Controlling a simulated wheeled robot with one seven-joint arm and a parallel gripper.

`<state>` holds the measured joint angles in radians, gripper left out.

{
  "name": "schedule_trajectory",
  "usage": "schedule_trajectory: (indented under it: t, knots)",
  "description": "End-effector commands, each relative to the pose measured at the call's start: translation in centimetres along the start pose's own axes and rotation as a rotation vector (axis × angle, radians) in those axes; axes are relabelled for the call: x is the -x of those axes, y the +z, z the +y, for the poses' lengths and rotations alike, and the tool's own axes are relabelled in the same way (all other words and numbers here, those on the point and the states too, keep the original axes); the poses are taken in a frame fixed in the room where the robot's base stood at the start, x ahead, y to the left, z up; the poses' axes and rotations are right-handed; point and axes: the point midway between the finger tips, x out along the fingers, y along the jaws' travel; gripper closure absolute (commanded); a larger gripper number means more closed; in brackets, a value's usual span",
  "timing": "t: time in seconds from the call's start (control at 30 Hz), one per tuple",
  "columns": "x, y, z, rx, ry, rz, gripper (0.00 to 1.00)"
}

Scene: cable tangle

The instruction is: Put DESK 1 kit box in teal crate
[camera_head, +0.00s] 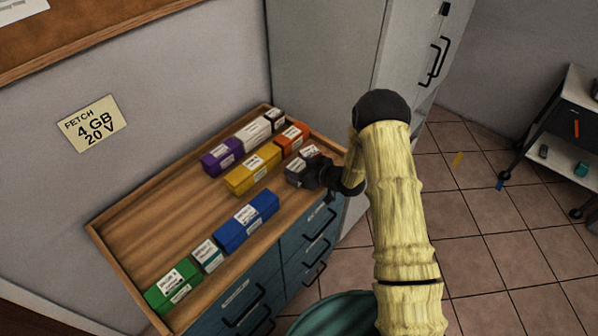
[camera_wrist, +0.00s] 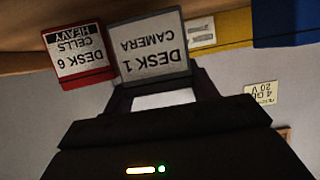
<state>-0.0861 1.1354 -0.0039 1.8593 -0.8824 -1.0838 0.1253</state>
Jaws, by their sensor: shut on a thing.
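The DESK 1 kit box (camera_wrist: 153,48) is grey with a white label reading "DESK 1 CAMERA", upside down in the wrist view. In the head view the DESK 1 box (camera_head: 296,176) is at the right end of the wooden cabinet top. My gripper (camera_head: 316,171) reaches it from the right and is shut on it; the wrist view shows the fingers (camera_wrist: 160,92) at its near end. I cannot tell whether the box is lifted. A teal container (camera_head: 335,304), seemingly the teal crate, shows only partly at the bottom edge, below the cabinet's front right. Its inside is mostly hidden.
A red DESK 6 box (camera_wrist: 78,57) marked "CELLS HEAVY" stands close beside the held box. Purple (camera_head: 222,157), yellow (camera_head: 252,170), orange (camera_head: 291,138), blue (camera_head: 247,222) and green (camera_head: 172,285) boxes share the rimmed wooden top (camera_head: 150,235). A grey locker (camera_head: 325,60) stands behind.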

Motion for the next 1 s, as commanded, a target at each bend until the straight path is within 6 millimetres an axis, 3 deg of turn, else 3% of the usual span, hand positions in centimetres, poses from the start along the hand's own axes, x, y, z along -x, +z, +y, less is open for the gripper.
schedule_trajectory:
  t: [0.3, 0.5, 1.0]
  knots:
    - [2.0, -4.8, 0.1, 0.004, 0.002, 0.004, 0.71]
    - [2.9, -7.0, 0.0, 0.001, 0.001, 0.003, 0.71]
    - [3.1, -7.5, 0.0, 0.000, 0.001, 0.001, 0.71]
